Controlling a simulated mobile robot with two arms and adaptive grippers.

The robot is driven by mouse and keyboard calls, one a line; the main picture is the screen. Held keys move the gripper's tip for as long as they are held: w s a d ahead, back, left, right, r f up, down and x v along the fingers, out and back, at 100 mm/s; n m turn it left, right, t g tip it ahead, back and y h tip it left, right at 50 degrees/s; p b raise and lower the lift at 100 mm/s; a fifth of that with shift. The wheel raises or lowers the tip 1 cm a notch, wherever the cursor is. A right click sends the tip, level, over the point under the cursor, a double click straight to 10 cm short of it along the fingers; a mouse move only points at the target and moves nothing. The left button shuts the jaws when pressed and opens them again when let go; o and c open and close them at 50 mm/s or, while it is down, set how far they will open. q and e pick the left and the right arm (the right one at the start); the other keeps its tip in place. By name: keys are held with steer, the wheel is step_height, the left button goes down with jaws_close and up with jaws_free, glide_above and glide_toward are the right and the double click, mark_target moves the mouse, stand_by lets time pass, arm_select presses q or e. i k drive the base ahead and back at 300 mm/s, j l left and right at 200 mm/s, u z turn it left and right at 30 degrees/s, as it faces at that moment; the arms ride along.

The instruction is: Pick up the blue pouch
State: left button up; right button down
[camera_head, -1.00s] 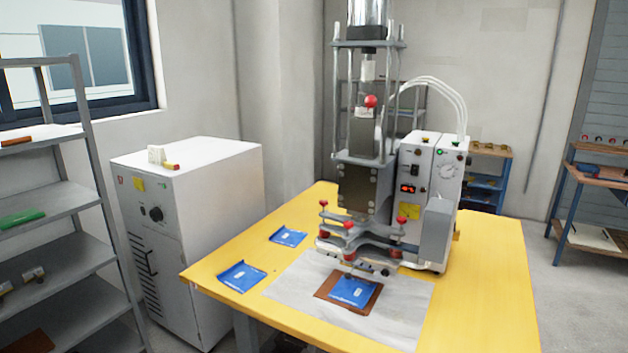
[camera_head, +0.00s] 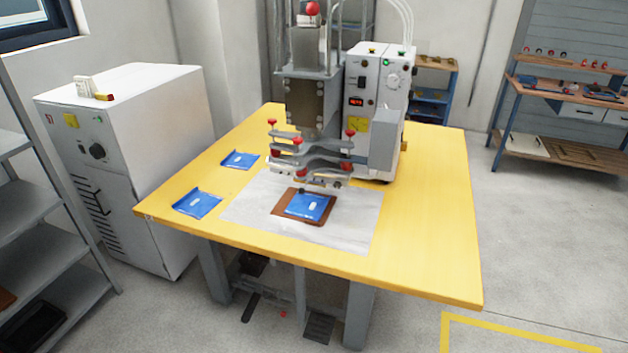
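Three blue pouches lie on the yellow table (camera_head: 428,215) in the head view. One blue pouch (camera_head: 308,207) lies flat on a brown pad (camera_head: 284,214), in front of the welding machine's head. A second blue pouch (camera_head: 196,204) lies near the table's left corner. A third blue pouch (camera_head: 240,160) lies farther back on the left side. Each has a small white mark. Which pouch is meant cannot be told from the view. Neither of my grippers shows.
A welding machine (camera_head: 384,110) with red knobs stands at the back of the table. A grey-white sheet (camera_head: 355,215) lies under the brown pad. A white cabinet (camera_head: 150,130) and grey shelves (camera_head: 40,240) stand left. Open floor (camera_head: 560,240) lies right.

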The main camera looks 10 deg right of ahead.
mark_target(307, 205)
steer(key=i+j+z, duration=0.2)
steer(key=z, duration=0.25)
steer(key=i+j+z, duration=0.15)
steer(key=z, duration=0.25)
steer(key=j, duration=0.1)
